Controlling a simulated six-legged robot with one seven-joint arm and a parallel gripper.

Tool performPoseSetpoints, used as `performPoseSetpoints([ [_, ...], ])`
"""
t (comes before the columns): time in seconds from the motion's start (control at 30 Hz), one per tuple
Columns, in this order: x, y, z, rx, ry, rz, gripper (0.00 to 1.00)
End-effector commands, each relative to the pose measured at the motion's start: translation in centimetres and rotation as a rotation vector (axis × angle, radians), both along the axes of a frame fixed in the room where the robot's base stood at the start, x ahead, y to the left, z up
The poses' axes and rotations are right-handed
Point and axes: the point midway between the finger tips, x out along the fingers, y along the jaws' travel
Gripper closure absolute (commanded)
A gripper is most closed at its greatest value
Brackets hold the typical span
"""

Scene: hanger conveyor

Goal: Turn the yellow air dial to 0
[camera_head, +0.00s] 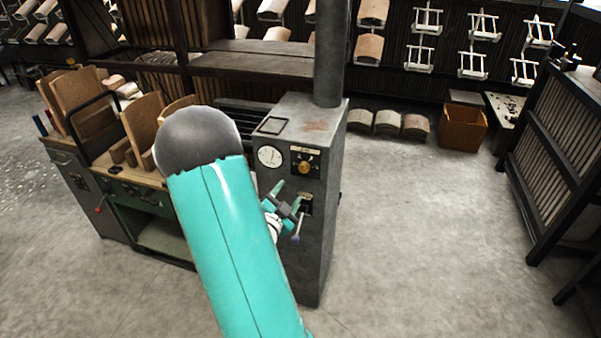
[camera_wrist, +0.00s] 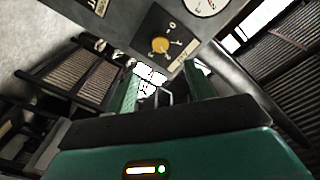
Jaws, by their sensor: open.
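The yellow air dial (camera_head: 304,167) is a round knob on a dark plate on the front of the grey machine cabinet (camera_head: 331,215). In the wrist view the dial (camera_wrist: 160,45) lies ahead of the fingers, with white marks around it; I cannot read its exact setting. My gripper (camera_head: 286,198) is in front of the cabinet, just below and left of the dial. It is open and empty, its two green fingers apart in the wrist view (camera_wrist: 165,85). The dial is clear of the fingers in both views.
A white round gauge (camera_head: 269,156) is left of the dial. A lever (camera_head: 297,228) sticks out below the dial, close to my gripper. A workbench (camera_head: 120,185) with wooden pieces stands left. A black slatted rack (camera_head: 565,165) stands right. The floor between is clear.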

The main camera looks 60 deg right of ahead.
Motion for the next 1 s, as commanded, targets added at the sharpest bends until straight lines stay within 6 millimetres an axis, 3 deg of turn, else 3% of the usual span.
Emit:
performPoseSetpoints([
  [0.5, 1.1, -9.9, 0.0, 0.001, 0.0, 0.001, 0.46],
  [0.7, 1.3, -11.5, 0.0, 0.001, 0.002, 0.003, 0.46],
  [0.97, 1.3, -11.7, 0.0, 0.001, 0.002, 0.003, 0.46],
  [1.0, 1.3, -11.7, 0.0, 0.001, 0.002, 0.003, 0.5],
])
